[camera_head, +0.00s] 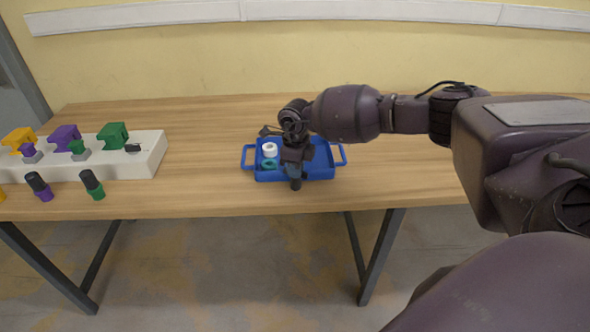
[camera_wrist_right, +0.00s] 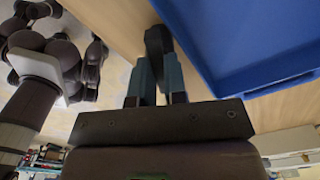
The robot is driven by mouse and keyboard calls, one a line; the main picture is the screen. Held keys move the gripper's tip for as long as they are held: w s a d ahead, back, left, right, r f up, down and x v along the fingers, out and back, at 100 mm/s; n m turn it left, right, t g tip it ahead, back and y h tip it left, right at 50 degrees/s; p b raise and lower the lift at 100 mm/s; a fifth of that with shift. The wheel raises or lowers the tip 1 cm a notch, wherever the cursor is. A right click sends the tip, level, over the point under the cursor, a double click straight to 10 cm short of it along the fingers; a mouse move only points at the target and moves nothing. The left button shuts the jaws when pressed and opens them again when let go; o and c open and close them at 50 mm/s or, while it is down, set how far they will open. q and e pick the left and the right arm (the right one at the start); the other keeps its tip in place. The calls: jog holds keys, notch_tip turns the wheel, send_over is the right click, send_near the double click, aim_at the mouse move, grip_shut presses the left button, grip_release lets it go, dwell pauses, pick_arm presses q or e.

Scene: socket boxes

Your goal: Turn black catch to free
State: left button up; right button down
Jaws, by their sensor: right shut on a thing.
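A small black piece that looks like the catch (camera_head: 132,148) sits on the white block (camera_head: 148,166), near the green socket box (camera_head: 113,134). My right gripper (camera_head: 295,174) is far to the right of it, at the front edge of the blue tray (camera_head: 333,170). In the right wrist view, my right gripper (camera_wrist_right: 156,88) is shut on a dark, blunt-ended piece (camera_wrist_right: 158,42) beside the tray's wall. Most of that piece is hidden between the fingers, so I cannot tell its full shape. My left gripper does not show clearly in either view.
A yellow (camera_head: 20,140) and a purple socket box (camera_head: 65,138) also stand on the white block. Two black-topped pegs (camera_head: 38,185) (camera_head: 92,184) are at its front. A white ring (camera_head: 270,149) and a teal ring (camera_head: 269,164) lie in the tray. The wooden table between block and tray is clear.

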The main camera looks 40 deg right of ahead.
jog(key=n, duration=0.2)
jog(key=shift+f+n+b, duration=0.1)
jog(key=shift+n+b, duration=0.2)
jog(key=shift+n, duration=0.8)
jog(key=shift+n+b, duration=0.3)
jog(key=c, duration=1.2)
grip_release()
jog(key=shift+o, duration=0.2)
